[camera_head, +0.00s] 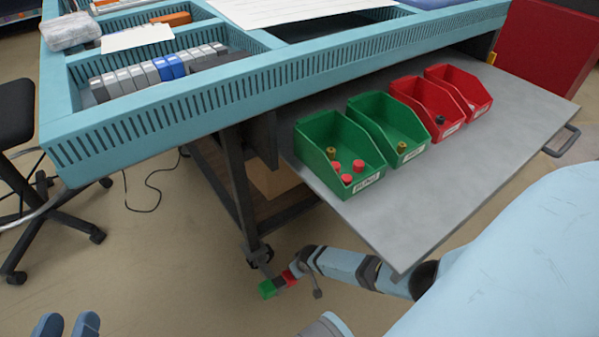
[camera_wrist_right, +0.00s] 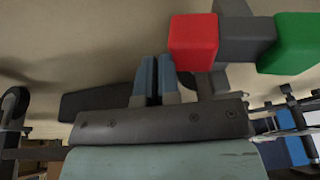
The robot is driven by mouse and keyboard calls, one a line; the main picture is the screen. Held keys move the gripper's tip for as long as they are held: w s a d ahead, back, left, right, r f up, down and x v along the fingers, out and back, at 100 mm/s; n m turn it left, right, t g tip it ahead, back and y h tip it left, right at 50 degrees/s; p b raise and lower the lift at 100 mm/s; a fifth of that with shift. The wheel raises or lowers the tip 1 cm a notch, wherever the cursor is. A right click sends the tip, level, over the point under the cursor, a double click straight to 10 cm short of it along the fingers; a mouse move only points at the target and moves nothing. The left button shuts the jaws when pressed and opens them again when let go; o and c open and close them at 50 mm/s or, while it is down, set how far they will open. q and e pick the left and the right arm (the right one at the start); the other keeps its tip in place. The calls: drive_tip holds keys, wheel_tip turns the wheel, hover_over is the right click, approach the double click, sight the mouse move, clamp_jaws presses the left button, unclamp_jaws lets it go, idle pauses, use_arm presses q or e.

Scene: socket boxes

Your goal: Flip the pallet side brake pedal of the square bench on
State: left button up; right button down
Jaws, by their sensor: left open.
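The square bench (camera_head: 150,125) has a castor (camera_head: 258,253) at its near leg. The brake pedal there has a green end (camera_head: 268,289) and a red end (camera_head: 288,278), joined by a dark grey part. In the right wrist view, the red end (camera_wrist_right: 193,42) is close to the right of my right gripper (camera_wrist_right: 156,68), and the green end (camera_wrist_right: 297,42) is farther right. The right fingers look shut, with nothing visible between them. I cannot tell whether they touch the pedal. My left gripper (camera_head: 67,323) is open and empty at the bottom left, far from the pedal.
A grey shelf (camera_head: 490,150) with green bins (camera_head: 325,150) and red bins (camera_head: 430,105) juts out above my right arm. A black chair (camera_head: 15,115) stands at the left, and a cable lies on the floor. The floor left of the castor is mostly clear.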

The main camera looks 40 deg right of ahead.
use_arm(q)
drive_tip(key=shift+r, duration=0.1)
use_arm(e)
drive_tip(key=shift+d, duration=0.2)
use_arm(q)
wheel_tip(320, 180, up, 8)
drive_tip(key=s+n+t+p, duration=0.1)
drive_tip(key=n+t+p, duration=0.1)
drive_tip(key=p, duration=0.7)
drive_tip(key=shift+s+d+n, duration=0.25)
drive_tip(key=shift+s+n, duration=0.05)
drive_tip(key=shift+n, duration=0.2)
use_arm(e)
drive_tip(key=v, duration=1.4)
drive_tip(key=shift+a+f, duration=0.15)
